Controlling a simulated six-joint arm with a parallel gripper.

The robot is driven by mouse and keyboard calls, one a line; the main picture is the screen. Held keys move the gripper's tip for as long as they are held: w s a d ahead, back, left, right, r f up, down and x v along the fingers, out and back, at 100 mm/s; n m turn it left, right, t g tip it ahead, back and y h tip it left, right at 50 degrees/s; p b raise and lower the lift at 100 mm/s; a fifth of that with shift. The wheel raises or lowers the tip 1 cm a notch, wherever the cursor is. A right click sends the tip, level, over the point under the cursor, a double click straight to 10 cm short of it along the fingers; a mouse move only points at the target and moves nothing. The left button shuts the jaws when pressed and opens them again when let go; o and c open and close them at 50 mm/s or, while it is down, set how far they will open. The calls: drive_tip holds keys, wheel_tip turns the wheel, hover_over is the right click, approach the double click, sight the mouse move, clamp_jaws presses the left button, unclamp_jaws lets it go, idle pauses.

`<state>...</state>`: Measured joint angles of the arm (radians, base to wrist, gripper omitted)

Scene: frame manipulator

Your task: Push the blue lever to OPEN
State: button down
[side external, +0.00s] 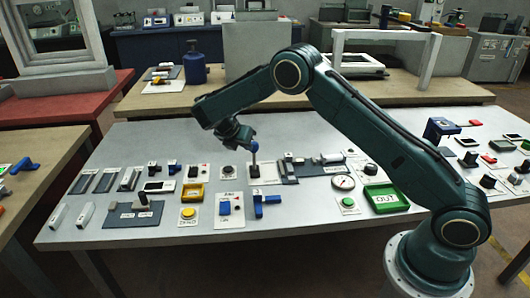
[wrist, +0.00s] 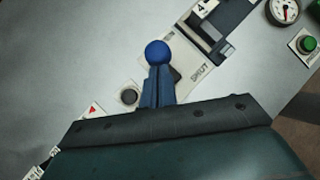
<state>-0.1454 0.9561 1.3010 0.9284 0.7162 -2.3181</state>
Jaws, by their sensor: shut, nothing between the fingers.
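The blue lever has a round blue knob (side external: 253,146) on a thin stem. It stands on a pale plate (side external: 264,175) near the middle of the grey table. In the wrist view the blue knob (wrist: 157,52) shows just beyond my fingertips, and the plate (wrist: 198,73) reads SHUT on its right side. The OPEN marking is not visible. My gripper (side external: 243,137) is close beside the knob at its upper left in the side view. Its fingers (wrist: 158,80) are together with nothing between them. Whether they touch the lever I cannot tell.
A dark panel with grey parts (side external: 305,166) stands right of the lever plate. A gauge (side external: 343,182), a green OUT tray (side external: 386,198) and a blue-handled valve (side external: 266,198) stand nearby. Bare table lies at the front.

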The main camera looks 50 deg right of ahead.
drive_tip(key=w+d, duration=0.3)
drive_tip(key=shift+w+d+f, duration=0.1)
drive_tip(key=shift+d+f, duration=0.05)
drive_tip(key=shift+f, duration=0.05)
drive_tip(key=shift+d, duration=0.2)
idle(0.5)
drive_tip(key=shift+a+r, duration=0.15)
drive_tip(key=shift+r, duration=0.65)
drive_tip(key=shift+a, duration=0.1)
drive_tip(key=v, duration=1.2)
